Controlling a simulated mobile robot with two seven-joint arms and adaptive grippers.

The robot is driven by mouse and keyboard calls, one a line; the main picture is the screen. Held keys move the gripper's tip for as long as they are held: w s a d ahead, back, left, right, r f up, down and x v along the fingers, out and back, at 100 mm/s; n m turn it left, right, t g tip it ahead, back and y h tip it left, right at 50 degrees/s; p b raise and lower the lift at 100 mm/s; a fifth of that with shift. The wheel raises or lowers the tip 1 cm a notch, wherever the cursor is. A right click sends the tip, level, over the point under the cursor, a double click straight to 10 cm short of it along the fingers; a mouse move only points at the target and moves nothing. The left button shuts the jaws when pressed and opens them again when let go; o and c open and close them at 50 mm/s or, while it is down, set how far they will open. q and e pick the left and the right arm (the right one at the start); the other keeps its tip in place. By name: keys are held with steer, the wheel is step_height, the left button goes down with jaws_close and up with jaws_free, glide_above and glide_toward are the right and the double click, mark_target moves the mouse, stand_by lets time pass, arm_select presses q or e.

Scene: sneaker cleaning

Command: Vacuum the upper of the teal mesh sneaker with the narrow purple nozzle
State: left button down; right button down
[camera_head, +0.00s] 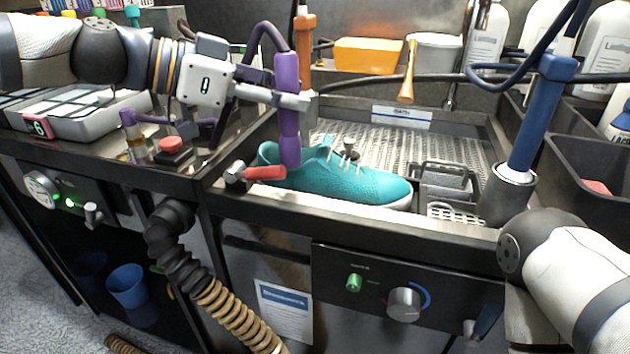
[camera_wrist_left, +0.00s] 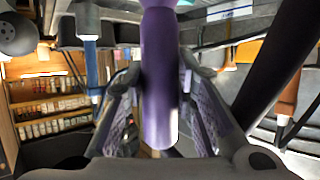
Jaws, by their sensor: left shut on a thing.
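The teal mesh sneaker (camera_head: 345,178) lies on the front ledge of the sink basin in the head view, its toe to the right. The narrow purple nozzle (camera_head: 289,108) stands upright over the heel end, its lower tip at or just in front of the shoe's collar; I cannot tell whether it touches. My left gripper (camera_head: 296,101) is shut on the purple nozzle. In the left wrist view the nozzle (camera_wrist_left: 158,85) runs between the fingers of my left gripper (camera_wrist_left: 160,110). My right arm enters at the lower right, but its gripper is out of view.
A red-handled valve (camera_head: 262,173) sits by the heel. A blue nozzle (camera_head: 535,110) stands in a holder at the right. A metal basket (camera_head: 447,184) is beyond the toe. An orange box (camera_head: 368,55) and white bottles (camera_head: 487,35) stand behind. The perforated basin floor (camera_head: 400,145) is mostly clear.

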mark_target(283, 53)
arm_select(q)
steer(key=shift+r, duration=0.15)
